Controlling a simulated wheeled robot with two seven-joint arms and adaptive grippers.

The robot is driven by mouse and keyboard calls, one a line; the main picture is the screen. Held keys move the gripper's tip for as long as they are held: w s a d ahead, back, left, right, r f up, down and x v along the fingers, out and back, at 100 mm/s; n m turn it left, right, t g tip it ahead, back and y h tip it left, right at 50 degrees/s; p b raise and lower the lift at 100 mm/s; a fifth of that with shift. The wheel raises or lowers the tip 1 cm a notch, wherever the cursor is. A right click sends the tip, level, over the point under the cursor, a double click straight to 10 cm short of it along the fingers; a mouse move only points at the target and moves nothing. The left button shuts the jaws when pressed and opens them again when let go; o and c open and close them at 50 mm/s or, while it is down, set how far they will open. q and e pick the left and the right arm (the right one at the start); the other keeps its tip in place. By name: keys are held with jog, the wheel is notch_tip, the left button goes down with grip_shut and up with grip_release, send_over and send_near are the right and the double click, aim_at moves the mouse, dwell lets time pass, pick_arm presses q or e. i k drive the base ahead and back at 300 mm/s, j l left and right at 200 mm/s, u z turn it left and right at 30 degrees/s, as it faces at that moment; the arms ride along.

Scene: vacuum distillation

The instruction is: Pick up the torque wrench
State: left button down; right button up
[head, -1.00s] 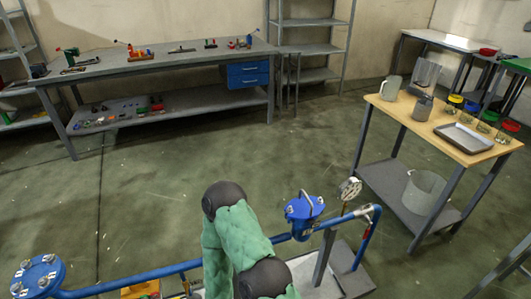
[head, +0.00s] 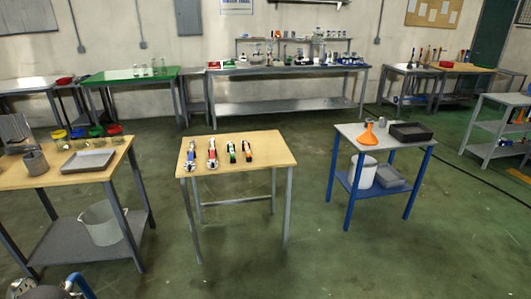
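Several hand tools lie in a row on a small wooden-topped table (head: 262,146) in the middle of the head view. Two slimmer ones at the right have dark, green and orange parts (head: 232,152) (head: 247,151). They are too small for me to tell which is the torque wrench. Neither of my grippers is in view.
At the left stands a table with a grey tray (head: 87,161) and a bucket (head: 102,223) below. At the right a blue-legged cart (head: 366,140) holds an orange funnel (head: 369,135) and a black tray (head: 410,132). Floor between the tables is clear.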

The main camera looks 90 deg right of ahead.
aim_at(190, 157)
jog(key=z, duration=2.55)
